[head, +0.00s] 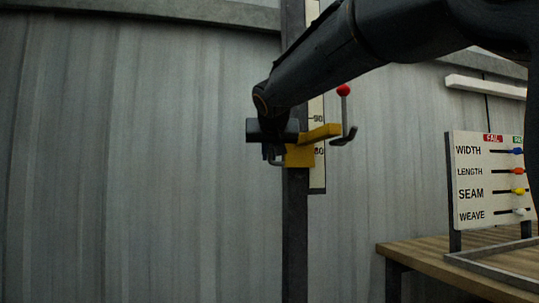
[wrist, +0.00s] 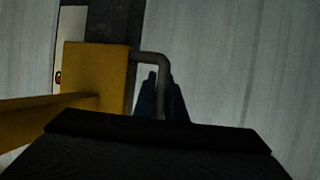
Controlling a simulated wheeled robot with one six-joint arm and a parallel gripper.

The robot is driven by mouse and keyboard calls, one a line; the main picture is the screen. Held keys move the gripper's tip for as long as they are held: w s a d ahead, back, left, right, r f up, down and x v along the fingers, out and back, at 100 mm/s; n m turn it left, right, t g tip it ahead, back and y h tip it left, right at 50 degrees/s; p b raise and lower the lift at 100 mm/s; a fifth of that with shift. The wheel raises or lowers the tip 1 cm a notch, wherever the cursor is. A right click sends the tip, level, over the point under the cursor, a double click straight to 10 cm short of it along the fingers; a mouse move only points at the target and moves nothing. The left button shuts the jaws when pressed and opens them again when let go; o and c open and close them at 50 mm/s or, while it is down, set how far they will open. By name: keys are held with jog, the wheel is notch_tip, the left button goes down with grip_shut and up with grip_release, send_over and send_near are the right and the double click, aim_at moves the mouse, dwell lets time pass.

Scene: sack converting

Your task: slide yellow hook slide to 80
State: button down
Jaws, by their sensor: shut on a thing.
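The yellow hook slide (head: 300,156) sits on a dark upright post (head: 295,235). Its yellow arm reaches right to a grey hook with a red ball on top. Behind it is a pale scale (head: 317,178) marked 90 and 80; the arm crosses between these two marks, and the yellow block is about level with 80. My gripper (head: 270,152) is at the left side of the slide, shut on its grey handle (wrist: 150,55). In the wrist view the slide (wrist: 97,75) is at left, and the dark fingers (wrist: 157,95) are at the handle, partly hidden by the gripper body.
At right a wooden table (head: 440,252) carries a white board (head: 480,180) with rows marked WIDTH, LENGTH, SEAM and WEAVE and coloured sliders. A grey corrugated wall stands behind the post. My arm crosses the top right. The space left of the post is clear.

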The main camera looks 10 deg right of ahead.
aim_at(270, 147)
jog(key=c, duration=2.1)
grip_release()
jog(key=shift+a+f, duration=0.1)
jog(key=shift+f, duration=0.3)
jog(key=shift+r, duration=0.1)
jog(key=shift+r, duration=0.1)
jog(key=shift+s+r, duration=0.15)
jog(key=shift+s, duration=0.25)
jog(key=v, duration=0.7)
jog(key=shift+a, duration=0.1)
